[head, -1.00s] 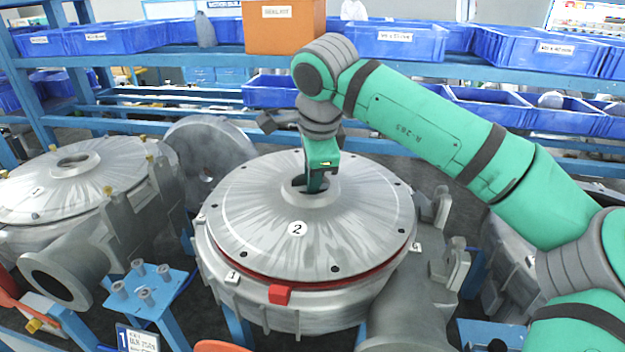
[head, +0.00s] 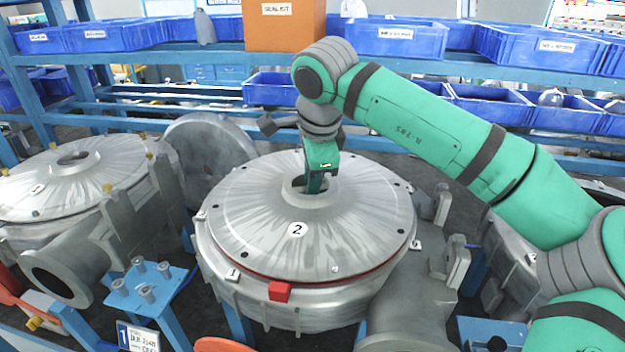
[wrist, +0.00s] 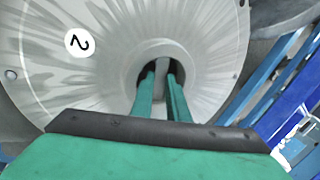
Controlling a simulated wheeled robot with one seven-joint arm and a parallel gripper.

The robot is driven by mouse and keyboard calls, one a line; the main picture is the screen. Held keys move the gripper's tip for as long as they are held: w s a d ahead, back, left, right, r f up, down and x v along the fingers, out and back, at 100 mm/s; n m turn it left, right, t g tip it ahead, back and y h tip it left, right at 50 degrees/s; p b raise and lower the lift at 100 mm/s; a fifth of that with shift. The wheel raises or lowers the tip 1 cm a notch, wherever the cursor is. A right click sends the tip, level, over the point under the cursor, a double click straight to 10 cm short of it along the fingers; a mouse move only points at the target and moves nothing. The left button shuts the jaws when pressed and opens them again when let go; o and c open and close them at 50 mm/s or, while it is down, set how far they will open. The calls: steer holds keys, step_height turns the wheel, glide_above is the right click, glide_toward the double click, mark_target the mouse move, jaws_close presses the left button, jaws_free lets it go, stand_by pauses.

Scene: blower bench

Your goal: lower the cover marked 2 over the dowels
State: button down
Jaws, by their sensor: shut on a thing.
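The round grey metal cover marked 2 (head: 255,213) sits over the round blower housing (head: 330,312), close to its rim and looking level. A thin red band shows between them at the front and right. My gripper (head: 315,188) is shut on the cover at its central hole; the fingers reach into the hole in the wrist view (wrist: 162,95). A red block (head: 280,291) is on the housing's front rim, beside a tag marked 1 (head: 232,274). The dowels are not clearly seen; the cover hides most of the rim.
A second blower with its own cover (head: 75,178) stands at the left. A blue stand with pegs (head: 146,290) is at the front left. Blue shelving with bins (head: 395,42) and an orange box (head: 284,25) runs behind.

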steer(key=shift+r, duration=0.1)
steer(key=c, duration=1.6)
jaws_free()
steer(key=shift+c, duration=0.2)
